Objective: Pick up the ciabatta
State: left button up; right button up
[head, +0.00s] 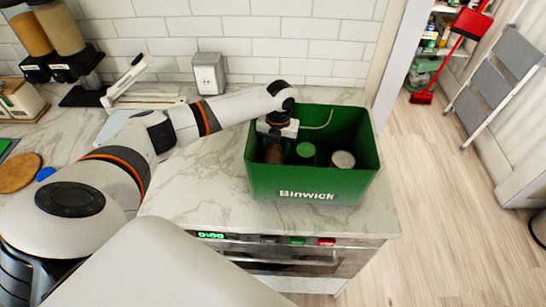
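A brown, rounded object that looks like the ciabatta (273,155) is inside the green Binwick bin (315,185), at its left side. My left gripper (275,146) reaches down into the bin from above, directly over the brown object. The fingers are small and dark against the bin's inside, so I cannot tell whether they are open or closed around it. My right gripper is not in view.
A green-topped can (306,150) and a silver-topped can (343,159) stand in the bin right of the gripper. The bin's walls surround them. The marble counter (205,190) is clear left of the bin.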

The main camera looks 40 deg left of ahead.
pick_arm(q)
jog(key=c, duration=0.4)
jog(key=shift+o, duration=0.2)
